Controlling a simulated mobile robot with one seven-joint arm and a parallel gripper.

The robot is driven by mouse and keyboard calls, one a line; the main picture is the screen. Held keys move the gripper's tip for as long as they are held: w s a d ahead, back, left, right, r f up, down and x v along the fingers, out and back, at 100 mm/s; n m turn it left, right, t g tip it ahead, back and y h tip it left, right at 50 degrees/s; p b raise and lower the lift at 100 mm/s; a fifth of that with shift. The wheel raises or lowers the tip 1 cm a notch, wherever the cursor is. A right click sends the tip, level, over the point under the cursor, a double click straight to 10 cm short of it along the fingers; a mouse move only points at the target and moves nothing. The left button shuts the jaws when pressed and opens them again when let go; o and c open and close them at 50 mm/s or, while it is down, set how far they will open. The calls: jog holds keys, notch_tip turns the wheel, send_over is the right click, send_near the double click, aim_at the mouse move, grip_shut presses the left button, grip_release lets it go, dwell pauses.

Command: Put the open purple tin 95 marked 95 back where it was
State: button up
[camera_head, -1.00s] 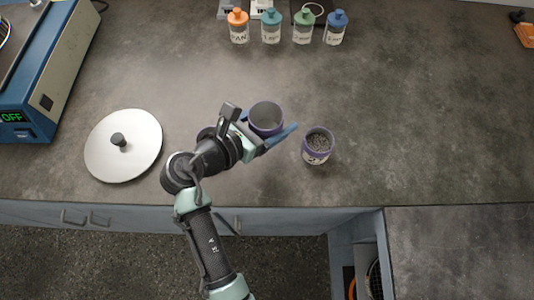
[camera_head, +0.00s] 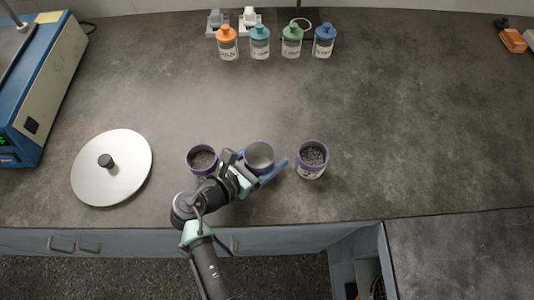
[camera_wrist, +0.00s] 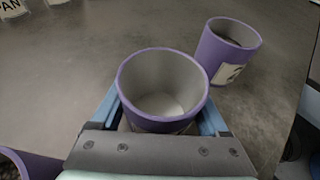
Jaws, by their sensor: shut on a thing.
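My gripper (camera_head: 260,169) is shut on an open purple tin (camera_head: 259,153), with a blue finger on each side of it. In the wrist view the held tin (camera_wrist: 163,85) is upright, with bare grey walls and a pale bottom. Its mark is hidden, so I cannot read a 95. The held tin is between two other open purple tins. The left tin (camera_head: 202,160) and the right tin (camera_head: 312,160) hold dark grains. The right tin also shows in the wrist view (camera_wrist: 228,55), its label unclear. I cannot tell whether the held tin touches the bench.
A white lid with a black knob (camera_head: 112,168) lies at left, beside a blue and cream machine (camera_head: 45,85). Bottles with orange (camera_head: 227,43), teal (camera_head: 260,42), green (camera_head: 291,42) and blue (camera_head: 325,42) caps stand at the back.

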jog(key=o, duration=1.2)
jog(key=p+v, duration=0.1)
jog(key=v, duration=1.1)
jog(key=w+a+r+m+t+y, duration=0.25)
jog(key=w+r+m+y, duration=0.25)
jog(key=w+r+m, duration=0.8)
notch_tip(320, 180, up, 47)
jog(key=m+t+y, duration=0.5)
jog(key=m+t, duration=0.9)
jog(key=t, duration=0.1)
send_over(249, 169)
jog(key=s+d, duration=0.3)
jog(key=shift+a, duration=0.15)
